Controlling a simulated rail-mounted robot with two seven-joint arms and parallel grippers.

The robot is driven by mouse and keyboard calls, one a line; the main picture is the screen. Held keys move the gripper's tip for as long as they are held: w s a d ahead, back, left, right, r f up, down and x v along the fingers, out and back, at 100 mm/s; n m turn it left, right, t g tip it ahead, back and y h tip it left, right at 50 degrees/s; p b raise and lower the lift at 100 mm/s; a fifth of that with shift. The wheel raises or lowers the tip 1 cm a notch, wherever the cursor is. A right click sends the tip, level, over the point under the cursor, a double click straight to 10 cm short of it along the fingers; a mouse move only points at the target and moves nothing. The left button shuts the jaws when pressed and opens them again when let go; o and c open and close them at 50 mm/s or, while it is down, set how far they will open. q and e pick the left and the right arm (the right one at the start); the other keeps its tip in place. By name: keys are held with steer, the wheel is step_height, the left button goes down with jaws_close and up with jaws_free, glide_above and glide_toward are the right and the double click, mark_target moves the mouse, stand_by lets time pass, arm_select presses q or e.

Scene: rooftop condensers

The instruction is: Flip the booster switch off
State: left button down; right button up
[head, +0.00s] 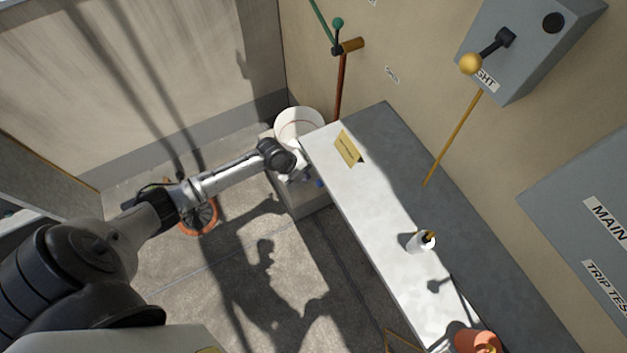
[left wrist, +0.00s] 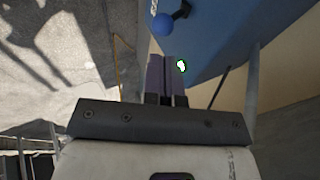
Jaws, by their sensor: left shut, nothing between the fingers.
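In the left wrist view a blue box (left wrist: 215,35) carries a lever with a blue ball knob (left wrist: 161,25) and a small lit green lamp (left wrist: 181,66). I cannot read a label naming it as the booster switch. My left gripper (left wrist: 166,62) is shut and empty, with its fingertips just below the knob in that view; I cannot tell whether they touch. In the head view the left gripper (head: 300,176) is low beside the bench's left edge, near a small blue spot (head: 319,183). The blue box is mostly hidden there. My right gripper is not in view.
The bench (head: 350,200) holds a yellow sign (head: 348,149), a white bottle (head: 420,241) and an orange-red object (head: 476,341). A white bucket (head: 298,124) stands behind the left gripper. A grey box (head: 540,40) with a yellow-ball lever (head: 471,64) hangs on the wall.

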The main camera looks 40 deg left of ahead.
mark_target(317, 182)
arm_select(q)
steer(key=shift+b+x, duration=0.5)
steer(key=shift+x, duration=2.55)
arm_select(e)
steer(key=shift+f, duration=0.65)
